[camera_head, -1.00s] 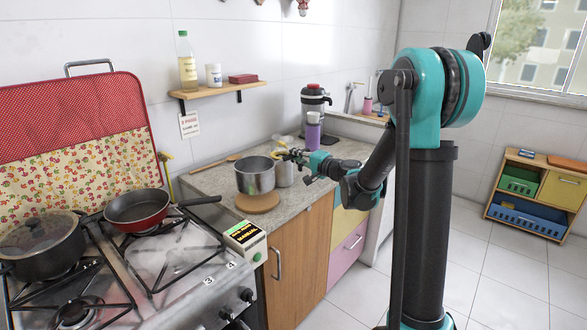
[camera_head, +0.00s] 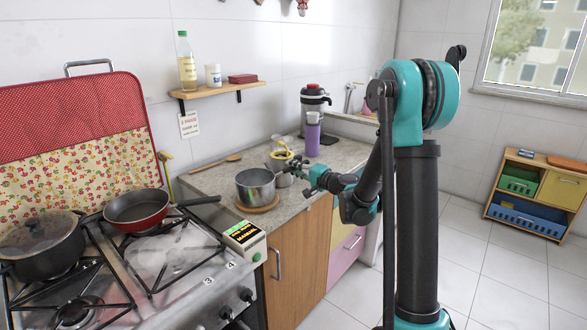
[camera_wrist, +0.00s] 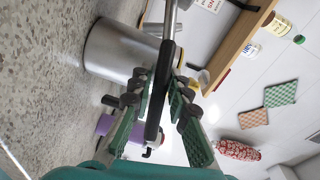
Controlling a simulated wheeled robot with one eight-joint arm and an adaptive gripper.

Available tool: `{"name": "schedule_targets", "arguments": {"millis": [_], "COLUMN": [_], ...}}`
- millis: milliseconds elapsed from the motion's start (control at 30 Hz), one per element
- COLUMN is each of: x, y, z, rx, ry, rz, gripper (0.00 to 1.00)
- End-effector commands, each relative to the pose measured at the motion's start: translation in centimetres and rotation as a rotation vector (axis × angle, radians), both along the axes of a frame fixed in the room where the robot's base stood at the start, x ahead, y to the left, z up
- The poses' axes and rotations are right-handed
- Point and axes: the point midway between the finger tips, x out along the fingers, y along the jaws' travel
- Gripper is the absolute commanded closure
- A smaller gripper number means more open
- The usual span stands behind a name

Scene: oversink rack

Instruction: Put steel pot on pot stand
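The steel pot (camera_head: 255,184) is at the round wooden pot stand (camera_head: 259,208) on the counter, upright or nearly so. Its base overlaps the stand and looks to be resting on it or just above; a small gap cannot be ruled out. My gripper (camera_head: 288,170) is at the pot's right side. In the wrist view, its two fingers (camera_wrist: 164,88) lie on either side of the dark handle (camera_wrist: 158,100) and look shut on it. The stand is not visible in the wrist view.
The stove with a red pan (camera_head: 138,207) and a lidded pot (camera_head: 42,242) lies to the left. A wooden spoon (camera_head: 215,164) lies behind left.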

Motion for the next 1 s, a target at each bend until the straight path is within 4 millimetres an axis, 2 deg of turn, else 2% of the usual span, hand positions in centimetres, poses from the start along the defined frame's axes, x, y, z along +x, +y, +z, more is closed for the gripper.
{"name": "schedule_targets", "arguments": {"millis": [100,467,567,1000], "x": [0.0,-0.1,-0.9,-6.7], "y": [0.0,-0.1,-1.1,-7.3], "z": [0.0,0.3,0.4,0.8], "rx": [0.000,0.000,0.000,0.000], "ry": [0.000,0.000,0.000,0.000], "rz": [0.000,0.000,-0.002,-0.003], "gripper": [0.68,0.68,0.68,0.68]}}
